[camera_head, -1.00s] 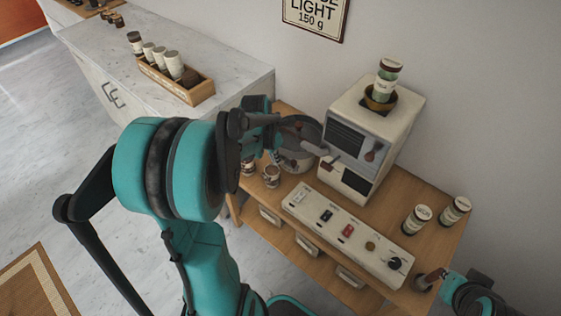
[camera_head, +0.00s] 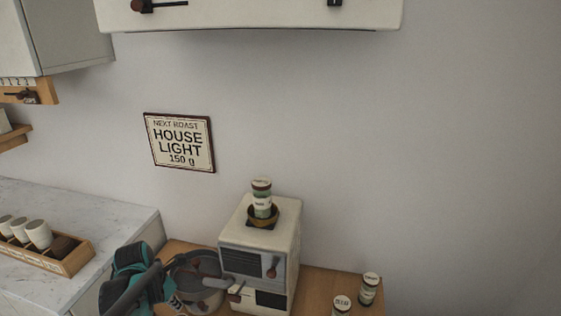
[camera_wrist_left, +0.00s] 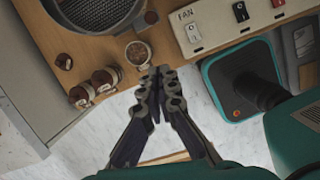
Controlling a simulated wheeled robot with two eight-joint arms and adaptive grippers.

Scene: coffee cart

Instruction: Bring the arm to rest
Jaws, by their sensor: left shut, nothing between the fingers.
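My left arm shows at the lower left of the head view, with teal and dark links beside the roaster. Its gripper (camera_wrist_left: 158,76) is clearest in the left wrist view, where the two dark fingers meet at their tips. It is shut and empty, over the front edge of the wooden cart (camera_wrist_left: 172,15), close to a small open-topped jar (camera_wrist_left: 138,53). In the head view the fingertips are hard to make out. My right gripper is in neither current view.
The white roaster (camera_head: 285,250) carries a bowl and stacked tins (camera_head: 262,197). Two tins (camera_head: 370,288) stand to its right. A metal pan (camera_wrist_left: 97,28), several jars and a switch panel (camera_wrist_left: 205,28) lie near my left gripper. A marble counter (camera_head: 100,205) holds a cup rack (camera_head: 75,262).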

